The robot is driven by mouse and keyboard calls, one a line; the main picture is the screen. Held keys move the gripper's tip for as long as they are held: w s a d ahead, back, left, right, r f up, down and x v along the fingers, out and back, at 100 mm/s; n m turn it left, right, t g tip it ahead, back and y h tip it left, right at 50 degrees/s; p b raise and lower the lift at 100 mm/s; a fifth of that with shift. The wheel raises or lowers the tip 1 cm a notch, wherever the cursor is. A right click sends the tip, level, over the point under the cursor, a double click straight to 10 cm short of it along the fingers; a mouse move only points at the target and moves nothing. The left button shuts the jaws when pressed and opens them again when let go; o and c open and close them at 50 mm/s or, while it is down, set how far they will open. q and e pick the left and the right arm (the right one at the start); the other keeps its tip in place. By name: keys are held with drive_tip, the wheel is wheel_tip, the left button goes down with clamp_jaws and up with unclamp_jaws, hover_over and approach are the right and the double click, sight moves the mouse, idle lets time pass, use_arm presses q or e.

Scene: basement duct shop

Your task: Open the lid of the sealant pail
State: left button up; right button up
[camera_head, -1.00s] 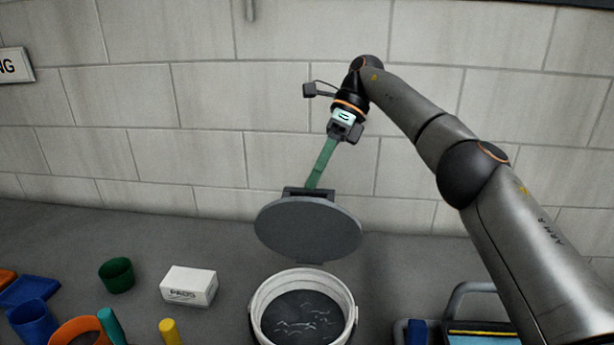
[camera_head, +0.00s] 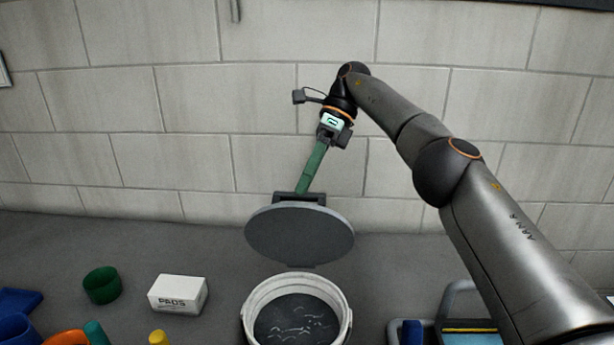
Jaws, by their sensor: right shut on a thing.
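The sealant pail (camera_head: 257,301) is white with dark, glossy sealant inside, and its bottom is cut off by the frame edge. Its round grey lid (camera_head: 300,236) is raised and tilted up behind the open mouth, with a small tab at its lower edge near the far rim. A dark bracket sits at the lid's top edge, and a green bar-like handle (camera_head: 312,166) rises from it. My right gripper (camera_head: 330,138) is shut on the upper end of this green handle, above the lid. My left gripper is not in view.
A white box marked PADS (camera_head: 178,294) and a green cup (camera_head: 101,285) stand left of the pail. Blue, orange, teal and yellow items crowd the lower left. A caddy with a grey handle (camera_head: 455,297) is at the lower right. A block wall stands close behind the lid.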

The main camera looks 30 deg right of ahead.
drive_tip(key=shift+d+f, duration=0.15)
drive_tip(key=shift+f, duration=0.4)
drive_tip(key=s+a+r+b, duration=0.3)
drive_tip(key=s+r, duration=0.3)
drive_tip(key=r, duration=0.1)
drive_tip(key=s+a+r+b, duration=0.4)
drive_tip(key=s+r, duration=0.2)
drive_tip(key=r, duration=0.1)
drive_tip(key=shift+s, duration=0.2)
idle(0.7)
